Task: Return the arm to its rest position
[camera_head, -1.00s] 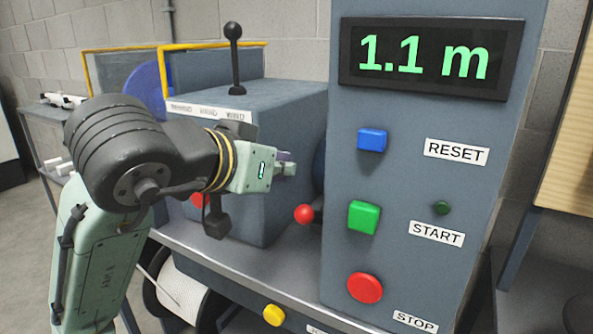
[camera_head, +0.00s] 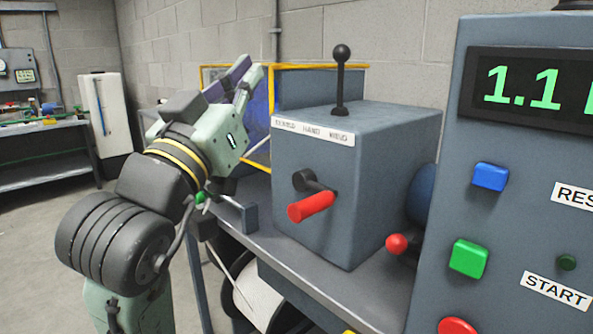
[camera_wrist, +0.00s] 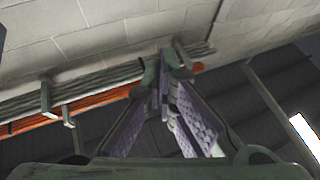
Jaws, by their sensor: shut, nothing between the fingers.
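My gripper (camera_head: 247,76) is raised in the head view, its fingers pointing up and to the right, left of the grey gearbox-like box. It is shut and empty. In the wrist view its fingers (camera_wrist: 165,75) meet at the tips, with the upper wall and ceiling behind them. My arm is bent, with the elbow low at the left of the head view.
The grey box (camera_head: 385,135) carries a black ball-topped lever (camera_head: 341,80) and a red-handled crank (camera_head: 311,207). A control panel (camera_head: 440,245) with a display stands at right. A bench (camera_head: 45,158) and white cabinet (camera_head: 105,112) are at far left, with open floor before them.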

